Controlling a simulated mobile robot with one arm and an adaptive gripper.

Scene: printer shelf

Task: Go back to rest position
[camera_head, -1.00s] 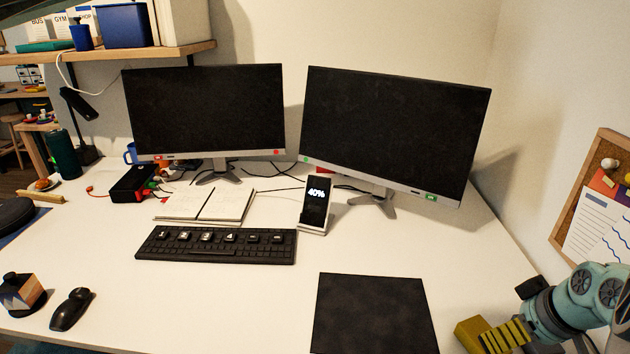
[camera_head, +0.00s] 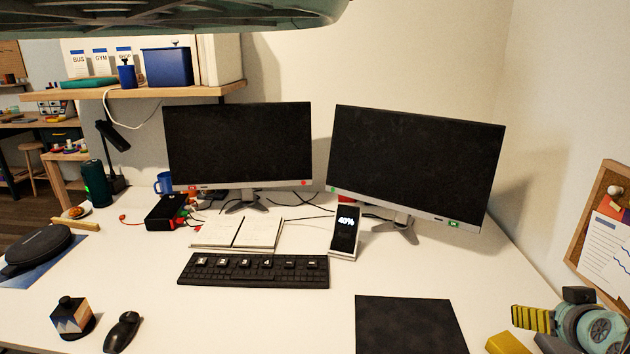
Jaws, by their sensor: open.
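My gripper (camera_head: 519,331) is at the lower right of the head view, beside the right side of the desk. Its two yellow fingers are apart and nothing is between them. The teal wrist behind it runs off the lower right edge of the picture. A teal part of my own body also crosses the top of the view. The gripper is to the right of the black mat (camera_head: 408,325) and touches no object that I can see.
The white desk (camera_head: 270,318) bears two monitors (camera_head: 238,144), a keyboard (camera_head: 253,271), a phone on a stand (camera_head: 345,228), an open notebook (camera_head: 238,232) and a mouse (camera_head: 122,332). A shelf (camera_head: 190,90) is at upper left. A corkboard (camera_head: 590,214) hangs on the right wall.

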